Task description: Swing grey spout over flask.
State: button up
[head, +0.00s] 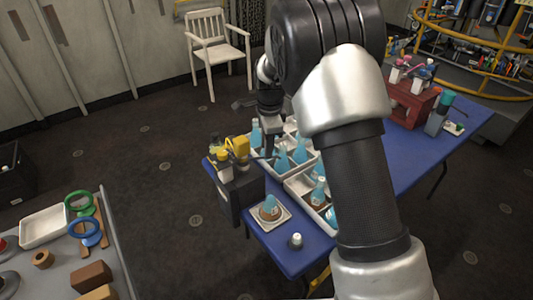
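A dark box-shaped unit (240,198) stands at the left corner of the blue table, with yellow fittings (238,147) on top. A thin greyish arm, perhaps the grey spout (262,157), reaches right from the yellow fittings; it is small and partly hidden by my gripper. A flask (269,207) with blue top and brown base stands upright on a square pale tray (284,217) in front of the unit. My gripper (268,152) points down beside the yellow fittings, behind the flask. Its fingers are too small to show whether they are open or touch the spout.
White trays (292,186) with several blue flasks stand right of the unit, partly behind my arm. A small white-capped jar (296,240) stands near the front edge. A red rack (411,103) with bottles stands farther right on the blue table (400,172).

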jog(key=shift+w+a+f, duration=0.1)
jog(key=shift+w+f, duration=0.05)
jog(key=shift+f, duration=0.65)
jog(key=shift+w+f, duration=0.1)
jog(key=shift+f, duration=0.65)
grip_shut()
